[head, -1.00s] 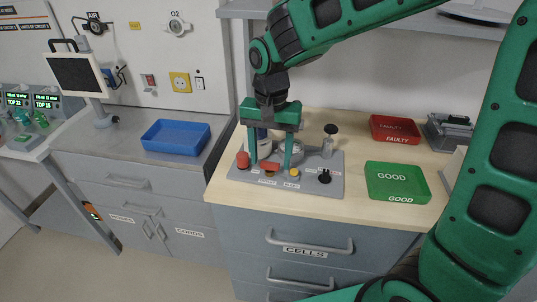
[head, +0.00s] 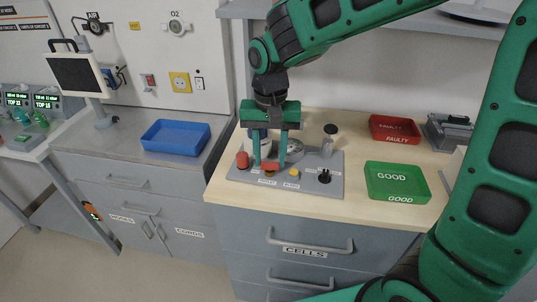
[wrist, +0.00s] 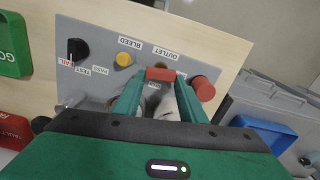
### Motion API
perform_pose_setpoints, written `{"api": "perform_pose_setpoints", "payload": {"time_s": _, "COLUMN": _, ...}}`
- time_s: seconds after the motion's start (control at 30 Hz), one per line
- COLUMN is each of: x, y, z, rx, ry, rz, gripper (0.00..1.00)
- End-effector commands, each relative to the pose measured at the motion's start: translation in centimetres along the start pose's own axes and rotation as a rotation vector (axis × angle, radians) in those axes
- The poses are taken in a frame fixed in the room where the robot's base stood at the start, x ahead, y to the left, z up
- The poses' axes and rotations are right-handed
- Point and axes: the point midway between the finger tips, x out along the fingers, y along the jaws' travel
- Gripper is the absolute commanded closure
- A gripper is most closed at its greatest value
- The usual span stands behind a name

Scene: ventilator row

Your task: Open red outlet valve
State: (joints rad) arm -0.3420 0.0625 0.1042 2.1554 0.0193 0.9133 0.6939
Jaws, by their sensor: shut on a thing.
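The red outlet valve handle (head: 270,167) is a short red bar on the grey panel (head: 318,184), beside the OUTLET label. In the wrist view the red handle (wrist: 160,74) lies crosswise between my two fingertips, over an orange-brown base that shows just behind it. My gripper (head: 270,165) points down over the panel, with its green fingers shut on the handle's two ends. It also shows in the wrist view (wrist: 159,78). The valve's body under the handle is mostly hidden.
A red round knob (head: 242,160) stands close beside my fingers. A yellow BLEED knob (head: 294,172) and a black selector (head: 324,177) are on the other side. A metal post (head: 328,142) rises behind. Green GOOD tray (head: 397,181), red FAULTY tray (head: 394,129) and blue tray (head: 176,137) stand apart.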

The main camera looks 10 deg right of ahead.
Motion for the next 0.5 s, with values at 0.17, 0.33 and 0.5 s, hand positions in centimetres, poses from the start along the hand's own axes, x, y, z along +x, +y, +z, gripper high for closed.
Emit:
{"api": "perform_pose_setpoints", "payload": {"time_s": 0.17, "x": -0.1, "y": -0.26, "z": -0.05, "rx": -0.159, "ry": 0.003, "rz": -0.003, "gripper": 0.85}}
{"api": "perform_pose_setpoints", "payload": {"time_s": 0.33, "x": -0.11, "y": -0.38, "z": -0.03, "rx": -0.321, "ry": 0.004, "rz": -0.003, "gripper": 0.85}}
{"api": "perform_pose_setpoints", "payload": {"time_s": 0.5, "x": -0.12, "y": -0.45, "z": -0.01, "rx": -0.482, "ry": 0.004, "rz": -0.002, "gripper": 0.85}}
